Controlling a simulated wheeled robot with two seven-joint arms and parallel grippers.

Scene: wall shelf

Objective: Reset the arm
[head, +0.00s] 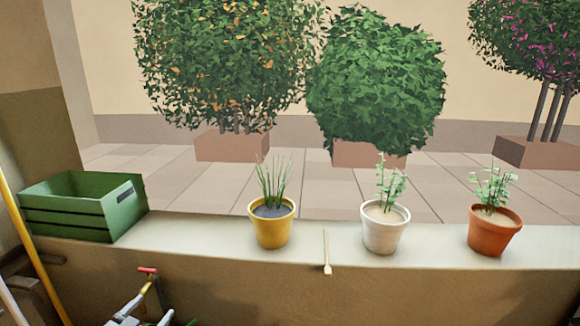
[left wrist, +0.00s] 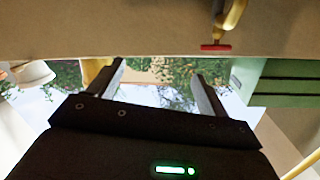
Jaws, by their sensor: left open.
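My left gripper (head: 146,314) shows only in part at the bottom edge of the head view, left of centre, below the ledge. In the left wrist view its two fingers (left wrist: 158,70) stand well apart with nothing between them. That view is upside down compared with the head view. A yellow piece with a red tip (head: 148,270) is close by the gripper, in front of the ledge's face. It also shows in the left wrist view (left wrist: 215,47), beyond the fingers. My right gripper is not in view.
On the ledge (head: 190,228) stand a green crate (head: 75,222), a yellow pot (head: 271,232), a white pot (head: 384,238) and a terracotta pot (head: 492,240), each pot with a plant. A small wooden tool (head: 326,255) overhangs its front edge. A yellow pole (head: 35,245) leans at the left.

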